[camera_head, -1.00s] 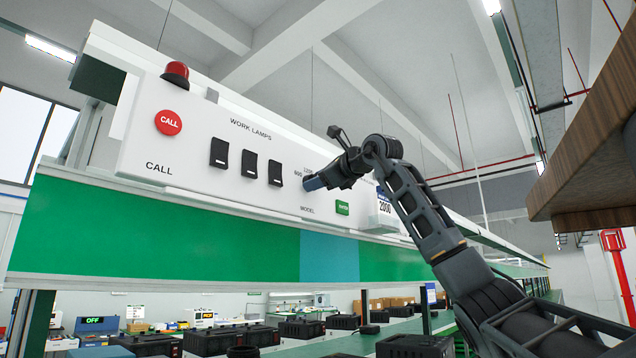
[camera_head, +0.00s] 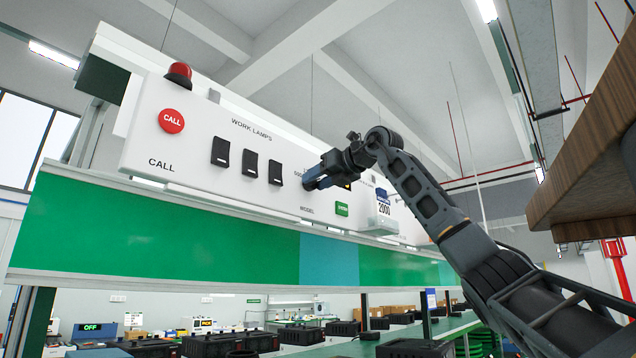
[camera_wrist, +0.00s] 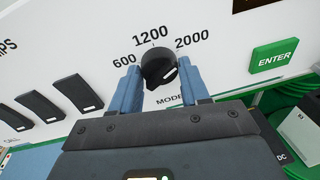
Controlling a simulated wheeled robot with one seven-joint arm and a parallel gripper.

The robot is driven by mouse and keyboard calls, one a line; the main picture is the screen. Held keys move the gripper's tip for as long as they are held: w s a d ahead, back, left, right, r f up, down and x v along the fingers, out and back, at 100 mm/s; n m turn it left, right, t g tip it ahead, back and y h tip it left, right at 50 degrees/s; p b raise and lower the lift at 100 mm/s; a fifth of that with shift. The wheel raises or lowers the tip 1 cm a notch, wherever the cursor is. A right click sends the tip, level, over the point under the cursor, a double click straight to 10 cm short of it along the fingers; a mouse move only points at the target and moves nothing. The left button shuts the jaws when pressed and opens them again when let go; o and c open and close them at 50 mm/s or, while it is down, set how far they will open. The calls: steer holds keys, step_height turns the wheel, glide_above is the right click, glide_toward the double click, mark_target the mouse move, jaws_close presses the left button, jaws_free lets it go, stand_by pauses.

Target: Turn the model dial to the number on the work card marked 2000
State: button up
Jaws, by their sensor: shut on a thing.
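The black round model dial (camera_wrist: 159,68) sits on the white panel in the wrist view, below the printed numbers 600, 1200 and 2000. My gripper (camera_wrist: 158,67) has its two blue fingers on either side of the dial, shut on it. A short pale mark shows on the dial's lower right part; I cannot tell surely which number the dial points to. In the head view my gripper (camera_head: 313,180) hides the dial.
A green ENTER button (camera_wrist: 274,56) is right of the dial. Several black lamp switches (camera_head: 249,163) and a red CALL button (camera_head: 171,121) are on the panel's left. A wooden shelf edge (camera_head: 585,190) juts in at the right.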

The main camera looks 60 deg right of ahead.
steer(key=shift+f+m, duration=0.1)
steer(key=shift+m, duration=0.4)
stand_by(0.3)
steer(key=o, duration=1)
steer(key=shift+o, duration=0.2)
steer(key=b+v, duration=0.2)
steer(key=v, duration=0.5)
steer(key=shift+s+b, duration=0.4)
steer(key=shift+s, duration=0.1)
